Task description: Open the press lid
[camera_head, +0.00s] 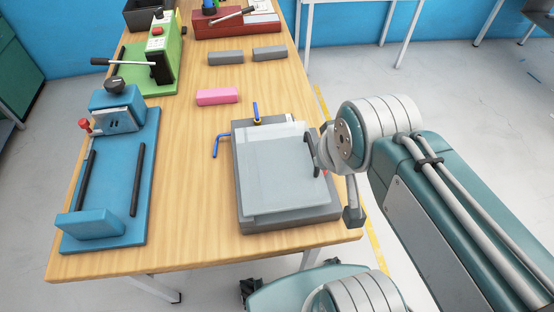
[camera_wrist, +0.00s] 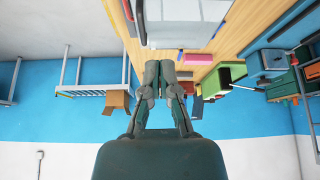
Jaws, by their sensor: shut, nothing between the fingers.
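The grey press (camera_head: 300,217) lies on the wooden table near its right edge. A flat, pale translucent plate that looks like its lid (camera_head: 275,175) lies over the top, slightly askew to the base.
A blue device (camera_head: 118,190) with two black rods stands left on the table (camera_head: 190,190). A pink block (camera_head: 217,96) and grey blocks (camera_head: 226,57) lie behind the press. A green lever machine (camera_head: 165,60) and a red box (camera_head: 235,22) stand farther back. Bare table separates the blue device and press.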

